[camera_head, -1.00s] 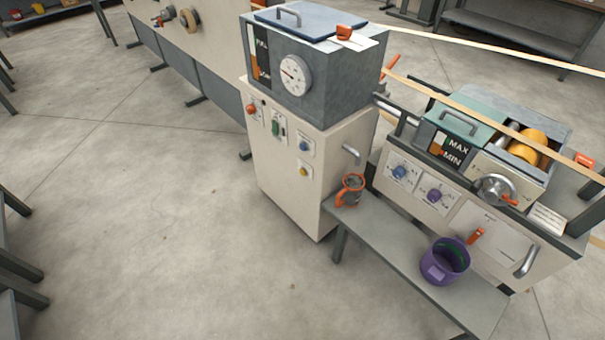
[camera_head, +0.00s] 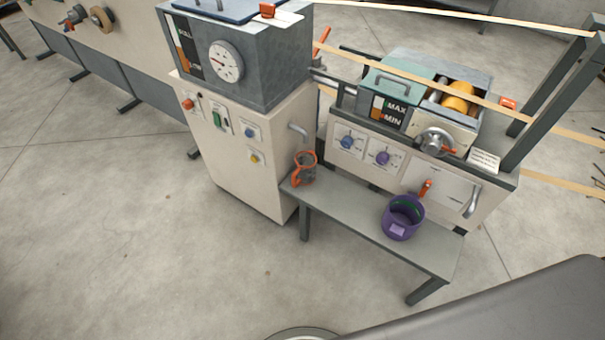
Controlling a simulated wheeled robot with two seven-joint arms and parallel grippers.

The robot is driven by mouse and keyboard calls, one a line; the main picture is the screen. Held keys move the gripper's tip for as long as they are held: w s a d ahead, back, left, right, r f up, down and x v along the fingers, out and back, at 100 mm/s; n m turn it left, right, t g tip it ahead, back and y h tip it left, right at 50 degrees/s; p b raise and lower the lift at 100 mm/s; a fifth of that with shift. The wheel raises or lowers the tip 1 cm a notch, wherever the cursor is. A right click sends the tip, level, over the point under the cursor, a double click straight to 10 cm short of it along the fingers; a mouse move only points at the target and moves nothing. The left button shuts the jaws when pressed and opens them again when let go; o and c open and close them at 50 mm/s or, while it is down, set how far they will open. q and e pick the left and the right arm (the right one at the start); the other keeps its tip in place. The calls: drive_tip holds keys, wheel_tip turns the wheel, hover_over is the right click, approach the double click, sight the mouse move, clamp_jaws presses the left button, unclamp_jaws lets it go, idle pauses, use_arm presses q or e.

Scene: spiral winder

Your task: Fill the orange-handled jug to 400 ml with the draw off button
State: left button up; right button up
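The orange-handled jug (camera_head: 304,170) stands upright on the left end of a grey bench. It is below a grey spout (camera_head: 298,131) on the front cabinet's right side. Its fill level is too small to read. The cabinet (camera_head: 232,150) carries a red knob (camera_head: 188,104), a green switch (camera_head: 217,119), a blue button (camera_head: 249,132) and a yellow button (camera_head: 254,157). Their labels are too small to read, so I cannot tell which is the draw off button. Neither of my grippers is in view.
A purple bucket (camera_head: 403,217) stands on the grey bench (camera_head: 345,216). A second machine (camera_head: 350,160) with rollers and a handwheel (camera_head: 436,141) stands behind it. Pale strips run overhead. The floor (camera_head: 130,230) at left front is clear. A dark grey shape, which I cannot identify, fills the lower right.

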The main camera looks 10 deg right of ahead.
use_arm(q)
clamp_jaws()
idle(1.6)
